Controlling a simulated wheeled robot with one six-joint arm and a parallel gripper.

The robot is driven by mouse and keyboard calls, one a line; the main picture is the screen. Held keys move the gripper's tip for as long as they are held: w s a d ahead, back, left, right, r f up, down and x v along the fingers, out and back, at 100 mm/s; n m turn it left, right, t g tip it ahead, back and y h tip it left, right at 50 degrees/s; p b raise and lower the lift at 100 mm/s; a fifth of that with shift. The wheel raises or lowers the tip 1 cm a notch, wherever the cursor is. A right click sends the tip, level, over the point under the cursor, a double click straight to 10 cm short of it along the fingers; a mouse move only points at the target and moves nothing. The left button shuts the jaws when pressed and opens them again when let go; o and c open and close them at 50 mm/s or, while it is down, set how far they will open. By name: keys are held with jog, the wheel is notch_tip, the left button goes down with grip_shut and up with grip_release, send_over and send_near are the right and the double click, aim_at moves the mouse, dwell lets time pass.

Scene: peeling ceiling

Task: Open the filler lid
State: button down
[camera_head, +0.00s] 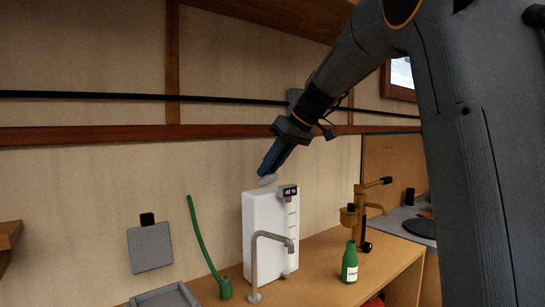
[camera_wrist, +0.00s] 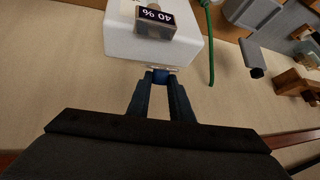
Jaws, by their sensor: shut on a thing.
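The white water tank (camera_head: 262,235) stands upright on the wooden counter against the wall. A small pale lid (camera_head: 267,181) shows at its top, tilted, with its edge close to the tank's back left corner. My gripper (camera_head: 265,174) reaches down from the upper right and is shut on the lid. In the wrist view, the dark blue fingers of my gripper (camera_wrist: 160,78) close together at the tank's edge (camera_wrist: 125,48). Only a thin pale strip of the lid (camera_wrist: 152,68) shows there. The fingers hide part of the lid and its hinge side.
A display box (camera_head: 288,191) reading 40 % sits on the tank's top right. A grey tap (camera_head: 257,262) stands in front. A green hose (camera_head: 203,240) rises at left.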

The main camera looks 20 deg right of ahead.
jog(key=shift+w+a+r+m+g+h+p, duration=0.15)
jog(key=shift+w+a+r+g+h+p, duration=0.45)
jog(key=shift+p, duration=1.9)
jog(key=shift+w+d+f+m+g+h+p, duration=0.1)
jog(key=shift+w+d+m+g+h+p, duration=0.2)
jog(key=shift+g+p, duration=1.45)
jog(key=w+p, duration=0.1)
jog(key=p, duration=0.3)
jog(key=w+a+g+h+p, duration=0.1)
jog(key=p, duration=0.3)
jog(key=shift+f, duration=0.2)
jog(key=shift+g+p, duration=0.35)
jog(key=shift+p, duration=0.05)
jog(key=c, duration=1.6)
grip_release()
jog(key=shift+b+v, duration=1.15)
jog(key=shift+v, duration=2.7)
